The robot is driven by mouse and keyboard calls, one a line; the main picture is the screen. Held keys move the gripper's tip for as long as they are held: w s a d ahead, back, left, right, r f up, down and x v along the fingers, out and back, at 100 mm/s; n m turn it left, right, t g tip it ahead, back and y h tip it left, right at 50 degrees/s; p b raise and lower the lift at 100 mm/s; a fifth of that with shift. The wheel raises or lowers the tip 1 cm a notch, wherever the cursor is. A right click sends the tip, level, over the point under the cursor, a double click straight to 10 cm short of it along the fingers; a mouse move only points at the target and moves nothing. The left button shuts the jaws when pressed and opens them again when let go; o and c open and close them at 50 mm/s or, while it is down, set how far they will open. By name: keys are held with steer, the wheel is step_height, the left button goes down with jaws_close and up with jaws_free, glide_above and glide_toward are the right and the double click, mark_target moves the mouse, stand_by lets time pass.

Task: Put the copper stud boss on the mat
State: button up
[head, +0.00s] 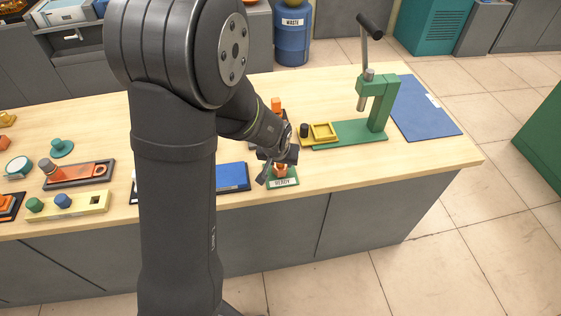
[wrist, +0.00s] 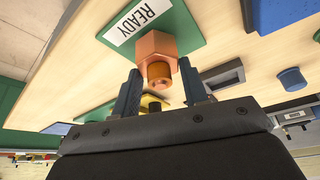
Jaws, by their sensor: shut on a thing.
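The copper stud boss (head: 281,171) is an orange-copper hexagonal block with a round stud; it shows larger in the wrist view (wrist: 157,47). The mat (head: 293,175) is a small green plate with a white READY label near the bench's front edge; it also shows in the wrist view (wrist: 180,17). My gripper (head: 277,164) is low over the mat and shut on the boss, with one dark finger on each side of the stud in the wrist view (wrist: 160,70). The boss's hexagonal end is at the mat; I cannot tell whether it touches.
A green lever press (head: 378,100) with a yellow square tray (head: 323,131) and a dark cylinder (head: 304,130) stands right of the mat. A blue plate (head: 232,177) lies to the left. An orange piece (head: 276,104) stands behind. Bare bench lies right of the mat.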

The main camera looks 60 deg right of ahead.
steer(key=shift+f, duration=0.3)
steer(key=shift+f, duration=0.1)
steer(key=o, duration=1.1)
steer(key=v, duration=1.2)
steer(key=shift+s+a, duration=0.1)
steer(key=x, duration=1.2)
steer(key=shift+r, duration=0.25)
